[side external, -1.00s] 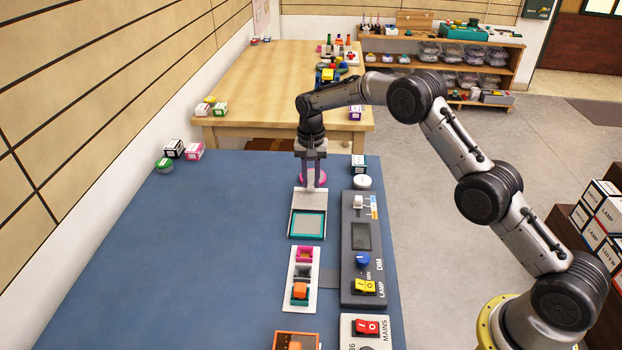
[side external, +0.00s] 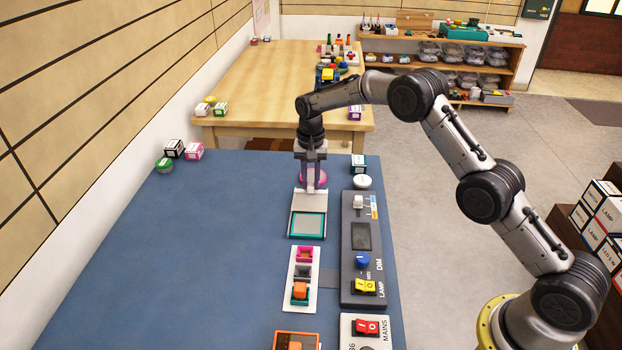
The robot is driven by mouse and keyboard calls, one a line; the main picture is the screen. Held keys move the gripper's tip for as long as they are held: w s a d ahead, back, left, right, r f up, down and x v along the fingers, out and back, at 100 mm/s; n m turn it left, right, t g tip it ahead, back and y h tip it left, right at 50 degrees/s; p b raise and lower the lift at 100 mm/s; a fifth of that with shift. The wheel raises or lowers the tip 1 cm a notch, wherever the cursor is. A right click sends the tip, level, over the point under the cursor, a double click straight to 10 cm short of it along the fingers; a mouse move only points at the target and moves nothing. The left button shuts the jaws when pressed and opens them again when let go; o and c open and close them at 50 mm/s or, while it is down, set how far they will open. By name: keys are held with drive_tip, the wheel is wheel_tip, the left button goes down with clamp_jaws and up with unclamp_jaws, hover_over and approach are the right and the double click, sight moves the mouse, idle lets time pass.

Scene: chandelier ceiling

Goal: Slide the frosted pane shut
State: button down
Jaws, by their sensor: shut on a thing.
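The pale frosted pane (side external: 309,203) lies over the far part of a flat unit on the blue table. Nearer the camera, the unit's teal-edged square (side external: 308,226) is uncovered, with a grey surface inside it. My gripper (side external: 311,190) points straight down at the far end of the pane. Its fingers are close together, shut on a small part of the pane that they hide. A pink round thing (side external: 320,177) stands just behind the fingers.
A dark control panel (side external: 347,235) with a blue knob and yellow switch stands close on the right. A white strip with coloured blocks (side external: 291,278) lies in front of the unit. The blue table (side external: 180,255) is clear on the left.

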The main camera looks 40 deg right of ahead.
drive_tip(key=s+a, duration=0.6)
drive_tip(key=shift+s+a, duration=0.1)
drive_tip(key=c, duration=0.7)
unclamp_jaws()
drive_tip(key=shift+r, duration=0.15)
drive_tip(key=shift+r, duration=0.25)
wheel_tip(320, 180, up, 13)
drive_tip(key=shift+r, duration=0.1)
